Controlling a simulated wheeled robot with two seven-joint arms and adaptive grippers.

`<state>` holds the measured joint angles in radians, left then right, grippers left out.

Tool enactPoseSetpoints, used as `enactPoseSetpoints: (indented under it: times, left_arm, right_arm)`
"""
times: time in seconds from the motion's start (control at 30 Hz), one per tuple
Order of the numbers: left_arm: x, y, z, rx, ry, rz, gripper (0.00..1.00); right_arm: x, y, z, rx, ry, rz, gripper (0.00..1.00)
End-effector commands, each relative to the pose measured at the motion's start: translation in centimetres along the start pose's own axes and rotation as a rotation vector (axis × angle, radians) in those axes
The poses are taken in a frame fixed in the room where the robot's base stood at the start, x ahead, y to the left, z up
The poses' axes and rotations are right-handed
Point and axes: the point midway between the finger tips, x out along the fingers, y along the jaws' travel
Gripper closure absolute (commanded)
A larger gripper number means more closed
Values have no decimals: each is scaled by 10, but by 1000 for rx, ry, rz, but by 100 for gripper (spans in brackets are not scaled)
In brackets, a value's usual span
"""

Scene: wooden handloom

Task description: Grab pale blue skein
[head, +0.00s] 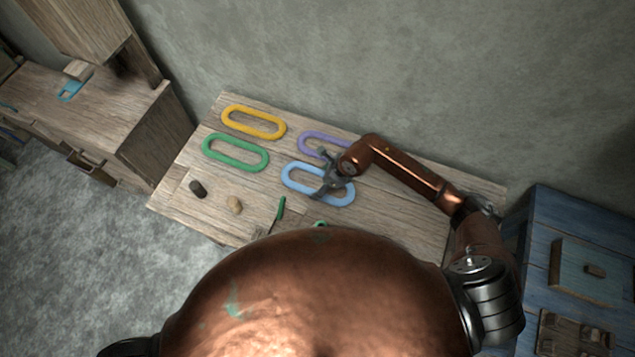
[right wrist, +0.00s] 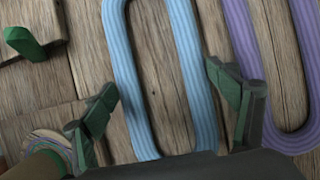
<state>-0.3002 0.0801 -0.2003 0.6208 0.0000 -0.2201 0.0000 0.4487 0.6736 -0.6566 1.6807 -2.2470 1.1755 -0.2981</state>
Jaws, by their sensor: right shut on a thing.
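The pale blue skein (head: 288,181) is a long flat loop on the wooden table, left of my right arm. My right gripper (head: 322,182) is over its middle, shut on it. In the right wrist view, the skein's two ribbed strands (right wrist: 190,62) lie between the fingers of that gripper (right wrist: 160,82). One finger is at the outer side of each strand. The skein looks flat against the boards; I cannot tell whether it is lifted. My left gripper is not in view.
A purple skein (head: 310,142) lies close behind, partly hidden by my arm. Yellow (head: 253,122) and green (head: 235,152) skeins lie to the left. A dark oval piece (head: 198,188), a tan piece (head: 235,205) and a green-handled item (head: 281,207) lie near the front.

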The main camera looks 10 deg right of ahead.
Motion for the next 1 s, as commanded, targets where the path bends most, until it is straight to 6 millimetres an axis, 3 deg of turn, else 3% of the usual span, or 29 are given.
enactPoseSetpoints:
  times: [0.27, 0.57, 1.0]
  left_arm:
    - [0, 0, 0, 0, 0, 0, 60]
    - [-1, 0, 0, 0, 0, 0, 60]
    - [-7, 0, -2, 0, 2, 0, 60]
  right_arm:
    - [0, 0, 0, 0, -1, -1, 47]
    - [-7, -1, 4, -2, -2, -3, 48]
    - [-78, -1, 36, -3, -2, -4, 48]
